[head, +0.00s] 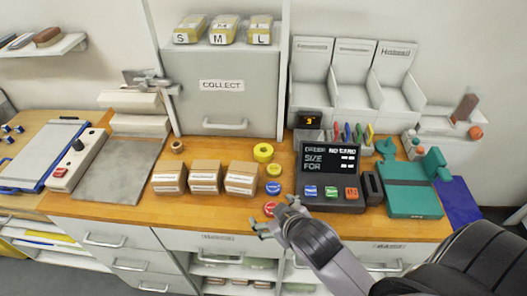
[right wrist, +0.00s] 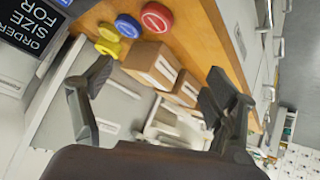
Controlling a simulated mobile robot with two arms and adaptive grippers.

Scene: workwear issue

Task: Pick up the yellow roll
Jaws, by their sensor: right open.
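A yellow roll (head: 263,152) with a hole in its middle lies on the wooden counter (head: 225,212), right of the cardboard boxes. A smaller yellow disc (head: 274,170) lies just in front of it, then a blue disc (head: 273,188) and a red disc (head: 270,208). My right gripper (head: 276,216) is open and empty near the counter's front edge, by the red disc and apart from the yellow roll. In the right wrist view the yellow roll (right wrist: 107,48) shows at upper left, beyond the open fingers (right wrist: 160,85). My left gripper is not in view.
Several cardboard boxes (head: 205,177) stand left of the discs. A dark order terminal (head: 331,172) stands to the right. The grey COLLECT cabinet (head: 222,85) rises behind. A small brown roll (head: 177,147) lies by the cabinet. A bare counter strip runs along the front.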

